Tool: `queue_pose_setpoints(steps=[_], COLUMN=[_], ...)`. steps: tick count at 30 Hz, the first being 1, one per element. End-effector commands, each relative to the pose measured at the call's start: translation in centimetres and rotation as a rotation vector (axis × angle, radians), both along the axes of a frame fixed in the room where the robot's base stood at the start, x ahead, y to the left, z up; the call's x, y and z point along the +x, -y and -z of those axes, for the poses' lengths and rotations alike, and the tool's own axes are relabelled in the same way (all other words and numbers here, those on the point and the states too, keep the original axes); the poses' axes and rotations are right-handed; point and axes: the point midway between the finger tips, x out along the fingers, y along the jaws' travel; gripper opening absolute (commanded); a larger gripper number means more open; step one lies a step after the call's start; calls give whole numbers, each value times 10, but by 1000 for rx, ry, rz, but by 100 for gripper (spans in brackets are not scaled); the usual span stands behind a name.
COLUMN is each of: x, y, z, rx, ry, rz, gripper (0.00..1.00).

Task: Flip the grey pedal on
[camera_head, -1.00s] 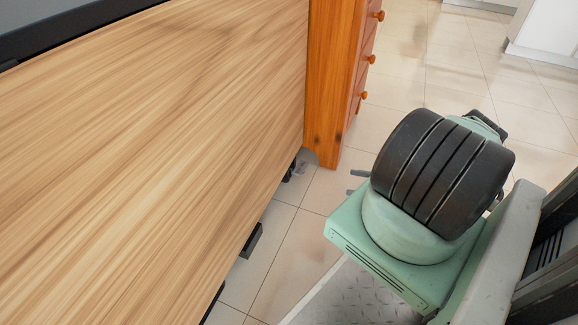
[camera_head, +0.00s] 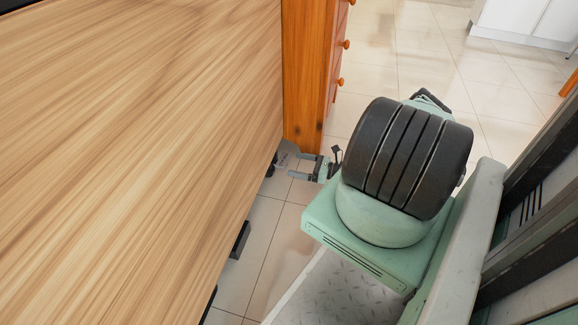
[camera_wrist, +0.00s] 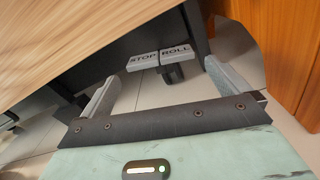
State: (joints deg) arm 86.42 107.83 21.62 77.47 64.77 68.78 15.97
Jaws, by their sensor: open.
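Two small grey pedals sit side by side low under the wooden panel's edge in the wrist view, one marked STOP (camera_wrist: 143,61) and one marked ROLL (camera_wrist: 177,54). A dark bracket shows below the ROLL pedal. My gripper (camera_wrist: 162,74) is open and empty, its grey fingers spread wide, one to each side of the pedals in the picture. The pedals appear just beyond the fingertips, with no clear contact. In the head view my gripper (camera_head: 304,166) is low by the panel's far corner, partly hidden behind my arm.
The large wood-grain panel (camera_head: 130,150) fills the left. An orange wooden drawer cabinet (camera_head: 308,75) stands just beyond the pedals, close to my gripper. Dark feet (camera_head: 240,240) stick out under the panel. Tiled floor (camera_head: 400,45) is open at the back, before white cabinets (camera_head: 515,20).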

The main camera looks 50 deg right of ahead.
Motion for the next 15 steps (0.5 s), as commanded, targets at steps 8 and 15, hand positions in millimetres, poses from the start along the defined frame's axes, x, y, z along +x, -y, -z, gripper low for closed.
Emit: queue_pose_setpoints(steps=[8, 15], x=[33, 39], y=[-14, -16], z=[1, 0], rx=[-1, -1], ry=[0, -1], rz=[-1, 0], gripper=[100, 100])
